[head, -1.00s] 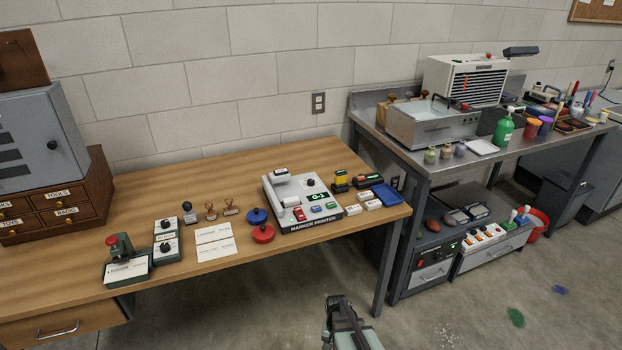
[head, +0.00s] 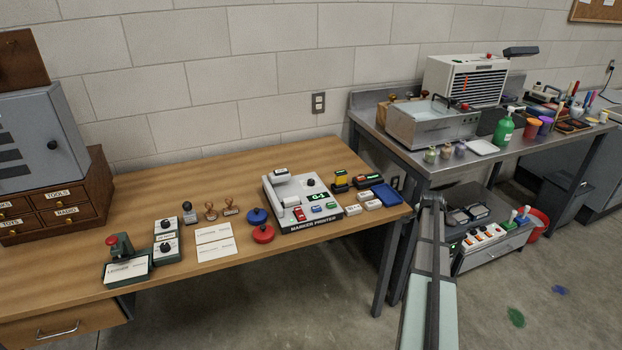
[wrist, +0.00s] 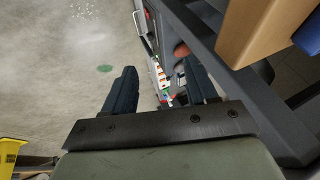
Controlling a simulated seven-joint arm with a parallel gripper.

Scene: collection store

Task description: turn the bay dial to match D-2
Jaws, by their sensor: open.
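The marker printer (head: 287,222), a pale machine with a dark front edge, sits at the right part of the wooden table. It has a black knob (head: 310,182) and a small green display (head: 318,197), whose characters are too small to read surely. Two small boxes with black dials, the rear dial (head: 165,224) and the front dial (head: 165,246), stand left of centre. I cannot tell which knob is the bay dial. No D-2 marking is legible. My gripper (head: 432,202) is right of the table, apart from all dials. Its fingers (wrist: 160,88) are open and empty in the wrist view.
Two white cards (head: 214,241), a red round piece (head: 263,233) and a blue one (head: 257,215) lie between the small boxes and the printer. A blue tray (head: 386,194) is at the table's right end. A steel bench (head: 460,170) stands close beyond my arm.

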